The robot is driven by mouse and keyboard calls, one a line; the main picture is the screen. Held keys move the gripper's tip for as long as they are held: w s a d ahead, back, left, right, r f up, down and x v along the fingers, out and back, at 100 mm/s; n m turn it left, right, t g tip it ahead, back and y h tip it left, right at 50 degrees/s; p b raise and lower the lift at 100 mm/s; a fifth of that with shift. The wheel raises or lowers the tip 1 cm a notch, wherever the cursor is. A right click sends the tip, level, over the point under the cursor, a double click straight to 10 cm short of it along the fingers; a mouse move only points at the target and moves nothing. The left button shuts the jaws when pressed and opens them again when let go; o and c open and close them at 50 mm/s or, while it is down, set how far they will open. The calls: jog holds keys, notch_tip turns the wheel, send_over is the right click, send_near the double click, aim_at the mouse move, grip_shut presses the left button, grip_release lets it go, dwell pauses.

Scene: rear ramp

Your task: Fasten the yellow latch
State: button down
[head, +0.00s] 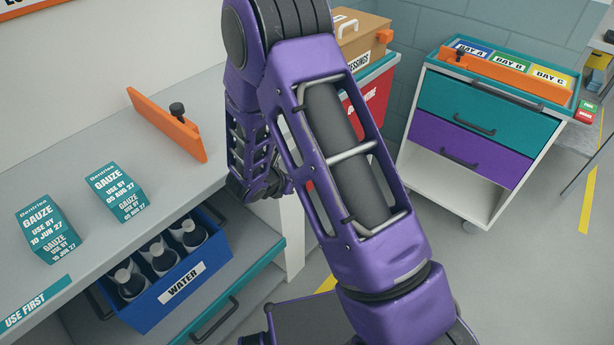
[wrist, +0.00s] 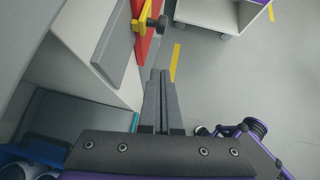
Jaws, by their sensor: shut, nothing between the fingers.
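A small yellow piece (wrist: 139,27), which looks like the yellow latch, shows at the top of the wrist view against a red surface (wrist: 146,42). I cannot tell if the latch is fastened. My gripper (wrist: 161,74) is shut and empty. Its fingertips point up the wrist view and lie below the knob, apart from it. In the head view my purple arm hides the gripper and the latch. The red front (head: 369,106) shows partly behind my arm.
The grey bench (head: 190,85) holds two gauze boxes (head: 117,194) and an orange plate (head: 166,124) with a knob. A blue water crate (head: 184,283) is below. A drawer cart (head: 482,110) stands at the right. Floor between is open.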

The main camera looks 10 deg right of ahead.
jog(key=v, duration=0.4)
jog(key=shift+s+a+r, duration=0.2)
jog(key=shift+s+r, duration=0.05)
